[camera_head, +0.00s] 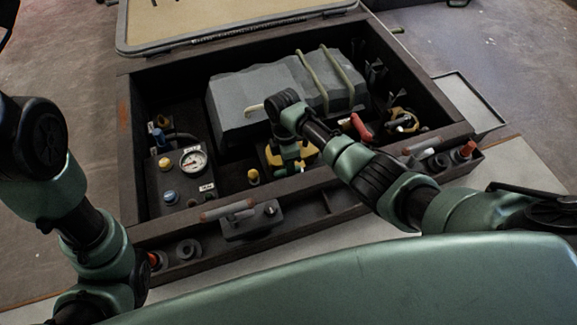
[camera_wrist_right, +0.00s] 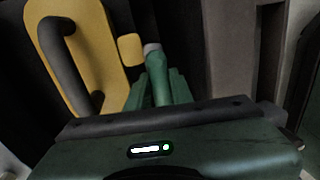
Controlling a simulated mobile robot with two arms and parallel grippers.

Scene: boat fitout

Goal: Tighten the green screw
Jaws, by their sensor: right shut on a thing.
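My right gripper (camera_head: 290,165) reaches down into the dark open box, at a yellow fitting (camera_head: 305,153) near its front wall. In the right wrist view the gripper is shut on a green piece with a grey end (camera_wrist_right: 157,75), which looks like the green screw. The yellow fitting with a dark curved handle (camera_wrist_right: 88,55) stands right beside it. The screw's lower end and its seat are hidden, so how deep it sits cannot be told. My left arm is at the left of the head view, and its gripper is not seen.
A large grey block (camera_head: 245,100) with straps fills the back of the box. A gauge (camera_head: 193,160) and knobs are at the left, a red handle (camera_head: 361,127) at the right. A front tray (camera_head: 215,238) holds small parts.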

